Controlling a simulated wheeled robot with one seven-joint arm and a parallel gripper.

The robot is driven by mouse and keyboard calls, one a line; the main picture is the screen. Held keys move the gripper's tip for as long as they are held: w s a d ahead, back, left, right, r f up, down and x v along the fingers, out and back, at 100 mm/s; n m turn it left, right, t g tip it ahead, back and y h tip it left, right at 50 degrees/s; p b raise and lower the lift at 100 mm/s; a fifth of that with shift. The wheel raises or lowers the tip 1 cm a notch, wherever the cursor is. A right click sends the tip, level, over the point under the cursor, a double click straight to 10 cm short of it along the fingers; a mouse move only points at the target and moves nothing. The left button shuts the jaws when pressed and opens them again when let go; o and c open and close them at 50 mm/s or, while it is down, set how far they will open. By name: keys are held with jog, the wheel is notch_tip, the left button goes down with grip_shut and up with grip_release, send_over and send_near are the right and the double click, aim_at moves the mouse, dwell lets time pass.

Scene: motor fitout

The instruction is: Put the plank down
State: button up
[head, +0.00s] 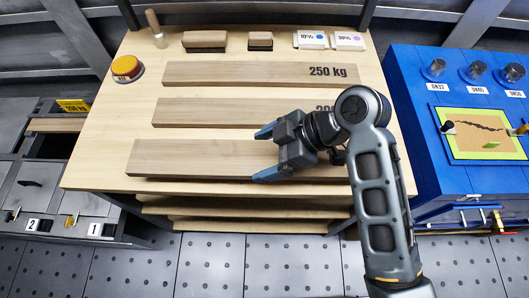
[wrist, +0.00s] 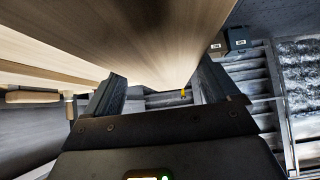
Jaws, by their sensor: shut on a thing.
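My gripper (head: 266,153) is shut across a long wooden plank (head: 190,158), with one blue-tipped finger at its far edge and one at its near edge. The plank lies level, left to right, along the front of the wooden bench top (head: 100,150). I cannot tell whether it touches the bench or hangs just above it. Two more planks lie behind it: one marked 250 kg (head: 240,74) and a middle one (head: 220,112) whose label is partly hidden by my gripper. In the wrist view the plank (wrist: 150,35) runs between the dark fingers.
A yellow-orange button (head: 126,67) stands at the bench's left. Wooden-backed blocks (head: 205,40) and two small labelled boxes (head: 311,41) are along the back. A blue cabinet (head: 410,90) stands right, grey drawers (head: 85,203) left. Narrow bare bench strips separate the planks.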

aim_at(266, 158)
jog(key=shift+w+a+f, duration=0.15)
jog(key=shift+w+f, duration=0.2)
jog(key=shift+w, duration=0.3)
jog(key=shift+f+p, duration=0.3)
jog(key=shift+f, duration=1.75)
jog(key=o, duration=1.7)
jog(key=shift+f, duration=0.1)
jog(key=b+v, duration=0.1)
jog(key=v, duration=1.1)
